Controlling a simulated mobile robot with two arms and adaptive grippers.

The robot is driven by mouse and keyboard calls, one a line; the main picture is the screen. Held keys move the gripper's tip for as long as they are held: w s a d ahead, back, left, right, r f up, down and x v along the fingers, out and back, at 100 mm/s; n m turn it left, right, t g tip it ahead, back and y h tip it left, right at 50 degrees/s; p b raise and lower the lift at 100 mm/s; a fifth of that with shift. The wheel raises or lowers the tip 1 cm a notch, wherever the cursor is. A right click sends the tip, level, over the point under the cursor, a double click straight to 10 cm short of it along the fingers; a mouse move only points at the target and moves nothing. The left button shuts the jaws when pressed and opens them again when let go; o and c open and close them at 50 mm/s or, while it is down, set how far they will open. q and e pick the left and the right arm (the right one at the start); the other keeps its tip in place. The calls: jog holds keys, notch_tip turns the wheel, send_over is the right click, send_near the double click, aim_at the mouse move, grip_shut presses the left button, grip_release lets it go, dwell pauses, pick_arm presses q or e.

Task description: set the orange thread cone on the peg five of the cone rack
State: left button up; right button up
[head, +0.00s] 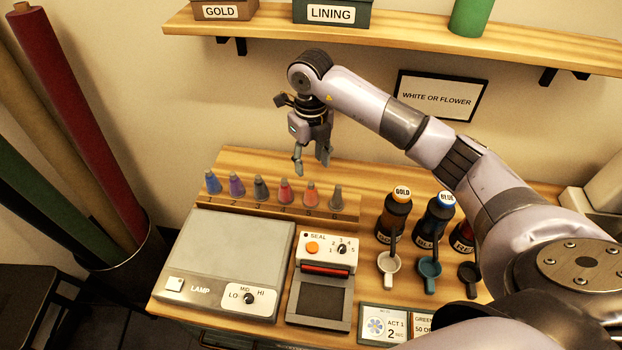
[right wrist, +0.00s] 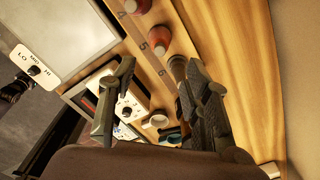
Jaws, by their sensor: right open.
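The cone rack (head: 348,214) is a wooden strip with numbered pegs along the back of the table. The orange thread cone (head: 310,194) stands upright at number five, between a red cone (head: 286,191) and a grey cone (head: 336,198) at six. In the right wrist view the orange cone (right wrist: 160,39) stands beside the number 5. My right gripper (head: 312,162) points down above the rack, fingers apart, empty, and clear of the orange cone. The right wrist view shows its spread fingers (right wrist: 160,66); the right finger partly covers the grey cone. My left gripper is not in view.
Blue (head: 213,182), purple (head: 236,185) and dark grey (head: 261,189) cones fill the rack's left part. A lamp box (head: 230,255) and a seal device (head: 322,290) stand in front. Bottles (head: 396,212) and small cups (head: 389,263) stand right. A shelf (head: 400,36) hangs above.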

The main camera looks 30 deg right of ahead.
notch_tip(320, 180, up, 4)
jog(key=shift+f+b, duration=0.2)
jog(key=shift+b, duration=0.1)
